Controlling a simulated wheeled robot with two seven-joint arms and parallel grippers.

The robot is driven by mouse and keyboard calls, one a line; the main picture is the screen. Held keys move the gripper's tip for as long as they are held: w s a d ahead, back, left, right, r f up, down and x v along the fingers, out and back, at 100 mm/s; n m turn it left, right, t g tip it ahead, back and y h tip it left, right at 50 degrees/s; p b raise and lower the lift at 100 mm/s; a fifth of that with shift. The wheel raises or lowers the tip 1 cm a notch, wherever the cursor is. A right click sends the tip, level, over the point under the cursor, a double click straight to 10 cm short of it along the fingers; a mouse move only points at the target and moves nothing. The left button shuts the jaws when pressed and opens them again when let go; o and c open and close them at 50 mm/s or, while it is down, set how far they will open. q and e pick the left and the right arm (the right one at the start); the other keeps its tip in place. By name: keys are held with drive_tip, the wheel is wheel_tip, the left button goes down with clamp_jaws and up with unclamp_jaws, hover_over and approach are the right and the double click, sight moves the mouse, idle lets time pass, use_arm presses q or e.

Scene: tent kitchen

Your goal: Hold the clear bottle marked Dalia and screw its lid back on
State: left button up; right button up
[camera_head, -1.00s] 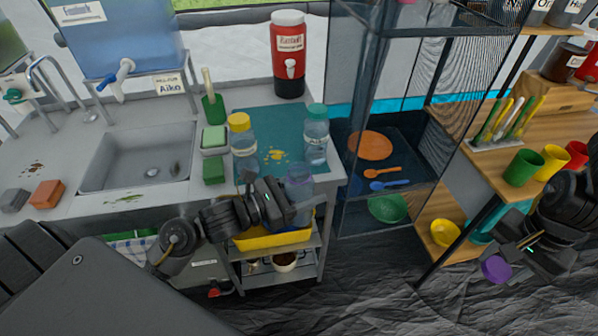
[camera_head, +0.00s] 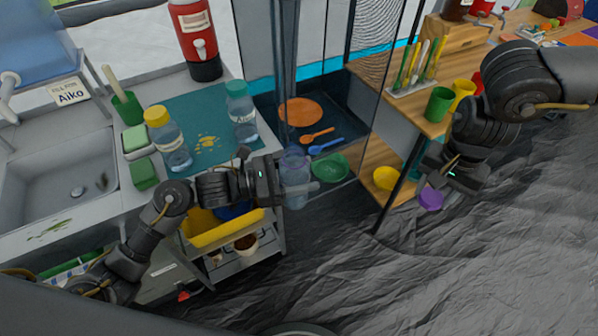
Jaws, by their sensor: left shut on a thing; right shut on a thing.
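A clear bottle (camera_head: 295,196) without a lid stands upright in my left gripper (camera_head: 292,181), which is shut around its upper body. It is held in the air just right of the counter's end; no name on it is readable from here. My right gripper (camera_head: 445,184) is shut on a purple lid (camera_head: 431,200), to the right of the bottle and well apart from it, above the dark floor. The bottle's open mouth faces up toward the head camera.
A yellow-lidded bottle (camera_head: 168,138) and a teal-lidded bottle (camera_head: 241,111) stand on the teal mat (camera_head: 200,108). Behind are a drying cabinet with an orange plate (camera_head: 300,112) and green bowl (camera_head: 330,167), and a wooden shelf with cups. The grey floor (camera_head: 400,275) in front is clear.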

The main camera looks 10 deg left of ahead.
drive_tip(key=w+a+r, duration=0.2)
drive_tip(key=a+r, duration=0.2)
drive_tip(key=a, duration=0.3)
drive_tip(key=w+a+r, duration=0.3)
drive_tip(key=a, duration=0.3)
use_arm(q)
drive_tip(key=shift+a, duration=0.15)
use_arm(e)
drive_tip(key=s+a+r+m, duration=0.1)
drive_tip(key=a+r+m, duration=0.2)
drive_tip(key=a+m, duration=0.5)
drive_tip(key=s+a+r+m, duration=0.2)
drive_tip(key=a+r+m, duration=0.2)
drive_tip(key=a+m, duration=0.4)
drive_tip(key=shift+s+a+m, duration=0.15)
drive_tip(key=shift+s+m, duration=0.1)
drive_tip(key=shift+m, duration=0.55)
